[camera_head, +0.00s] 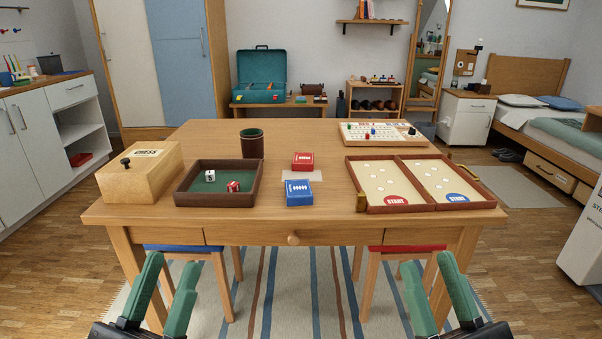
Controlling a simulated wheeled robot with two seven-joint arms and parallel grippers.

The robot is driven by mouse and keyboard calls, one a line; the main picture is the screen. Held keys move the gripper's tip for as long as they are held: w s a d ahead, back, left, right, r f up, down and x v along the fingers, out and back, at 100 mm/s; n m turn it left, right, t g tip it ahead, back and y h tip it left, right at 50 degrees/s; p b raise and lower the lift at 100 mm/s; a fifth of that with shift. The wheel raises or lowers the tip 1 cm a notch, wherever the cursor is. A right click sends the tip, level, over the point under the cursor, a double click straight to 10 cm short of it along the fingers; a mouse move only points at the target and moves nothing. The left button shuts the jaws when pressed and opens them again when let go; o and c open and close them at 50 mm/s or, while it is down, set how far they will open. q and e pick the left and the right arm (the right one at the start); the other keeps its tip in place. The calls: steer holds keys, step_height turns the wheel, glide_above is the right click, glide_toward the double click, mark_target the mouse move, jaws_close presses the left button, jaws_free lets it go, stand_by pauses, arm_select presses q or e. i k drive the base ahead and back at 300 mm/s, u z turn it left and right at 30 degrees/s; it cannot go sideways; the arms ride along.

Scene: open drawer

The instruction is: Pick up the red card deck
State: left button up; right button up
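The red card deck (302,161) is a small red box with white markings. It lies on the wooden table (330,220), just behind a similar blue card deck (299,193), with a pale card (311,175) partly between them. My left gripper (169,269) has two green fingers spread apart, with nothing between them. My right gripper (427,270) also has its green fingers spread and is empty. Both grippers are in front of the table, well short of the red deck.
A chess box (155,176), dice tray (236,199), dark cup (252,144), folding game board (380,208) and another board (350,142) surround the decks on the table. Blue and red stools stand beneath.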

mark_target(302, 162)
steer(key=z, duration=1.55)
steer(key=i, duration=0.75)
steer(key=u, duration=1.4)
